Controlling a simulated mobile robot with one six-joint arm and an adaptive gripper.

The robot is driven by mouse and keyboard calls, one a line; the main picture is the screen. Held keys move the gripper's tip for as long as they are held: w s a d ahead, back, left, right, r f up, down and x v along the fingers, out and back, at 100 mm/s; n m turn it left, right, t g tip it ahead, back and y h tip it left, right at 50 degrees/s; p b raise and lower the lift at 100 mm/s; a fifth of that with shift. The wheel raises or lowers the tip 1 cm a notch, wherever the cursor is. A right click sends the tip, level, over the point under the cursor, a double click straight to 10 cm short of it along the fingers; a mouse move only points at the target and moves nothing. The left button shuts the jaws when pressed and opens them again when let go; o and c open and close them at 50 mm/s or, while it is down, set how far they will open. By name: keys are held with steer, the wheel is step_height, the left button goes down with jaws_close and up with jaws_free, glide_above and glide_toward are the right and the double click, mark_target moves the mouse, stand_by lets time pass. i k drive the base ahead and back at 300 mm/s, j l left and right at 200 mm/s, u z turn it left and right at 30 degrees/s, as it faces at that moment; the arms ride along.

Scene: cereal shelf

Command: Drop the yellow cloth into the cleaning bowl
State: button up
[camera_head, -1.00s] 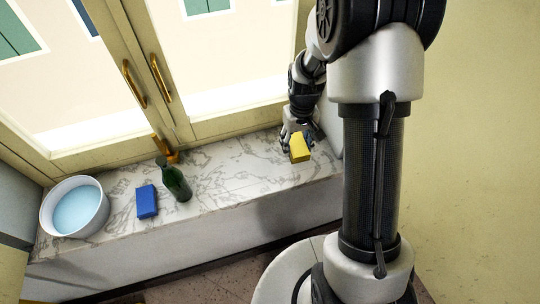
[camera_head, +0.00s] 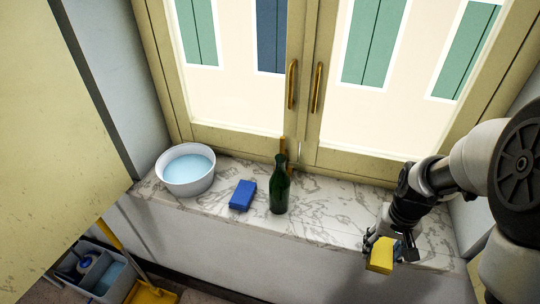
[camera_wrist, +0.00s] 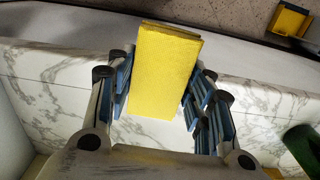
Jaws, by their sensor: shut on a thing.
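The yellow cloth (camera_head: 380,255) is a folded block shape, held in my gripper (camera_head: 384,243) at the right end of the marble sill. In the wrist view my gripper (camera_wrist: 160,85) is shut on the yellow cloth (camera_wrist: 163,70), with a finger on each side of it. The cleaning bowl (camera_head: 187,186) is white, round and holds light blue liquid. It stands at the left end of the sill, well to the left of my gripper. The bowl is not in the wrist view.
A blue block (camera_head: 242,195) and a green bottle (camera_head: 280,188) stand on the marble sill (camera_head: 325,218) between bowl and gripper. Window handles (camera_head: 292,84) are behind. A bucket (camera_head: 92,272) and yellow dustpan (camera_head: 150,293) are on the floor at lower left.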

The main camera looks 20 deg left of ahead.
mark_target(196, 177)
steer(key=i+u, duration=0.1)
steer(key=u, duration=0.4)
steer(key=i+u, duration=0.15)
steer(key=u, duration=0.3)
